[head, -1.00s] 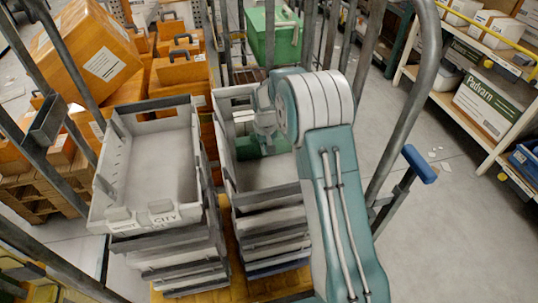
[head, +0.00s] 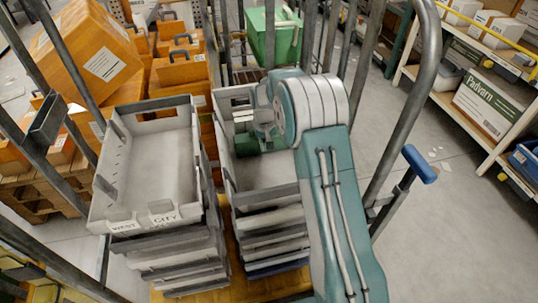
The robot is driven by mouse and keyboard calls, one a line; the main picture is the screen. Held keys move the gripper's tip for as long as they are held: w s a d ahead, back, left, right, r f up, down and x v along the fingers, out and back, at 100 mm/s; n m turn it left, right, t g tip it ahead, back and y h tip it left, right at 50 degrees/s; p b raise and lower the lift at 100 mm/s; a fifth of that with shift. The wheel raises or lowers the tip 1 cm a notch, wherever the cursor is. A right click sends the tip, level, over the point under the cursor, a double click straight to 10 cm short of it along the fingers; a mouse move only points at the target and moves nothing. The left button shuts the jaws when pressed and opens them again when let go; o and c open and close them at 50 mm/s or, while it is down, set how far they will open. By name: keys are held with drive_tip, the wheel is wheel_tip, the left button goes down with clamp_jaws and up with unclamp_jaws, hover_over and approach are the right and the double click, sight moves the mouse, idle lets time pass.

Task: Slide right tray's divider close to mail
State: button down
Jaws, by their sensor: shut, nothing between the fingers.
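The right tray (head: 231,172) is the grey top tray of the right stack, open upward. White mail (head: 243,117) stands toward its far end. A dark green panel (head: 247,145), which looks like the divider, crosses the tray just on the near side of the mail. A small gap between them is hard to judge. My gripper (head: 266,136) reaches down into the tray over the right part of the panel. It is shut and holds nothing. My arm hides its fingertips in part, the panel's right end and the tray's right wall, so contact is unclear.
The left tray (head: 98,208) beside it is empty, with "WEST CITY" labels on its near edge. Upright metal bars (head: 402,120) of a cart frame the stacks. Orange crates (head: 181,68) and a green bin (head: 285,42) stand behind. Open floor lies right.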

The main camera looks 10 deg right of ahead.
drive_tip(key=shift+w, duration=0.9)
idle(1.0)
drive_tip(key=shift+s, duration=0.8)
wheel_tip(320, 180, up, 13)
idle(1.1)
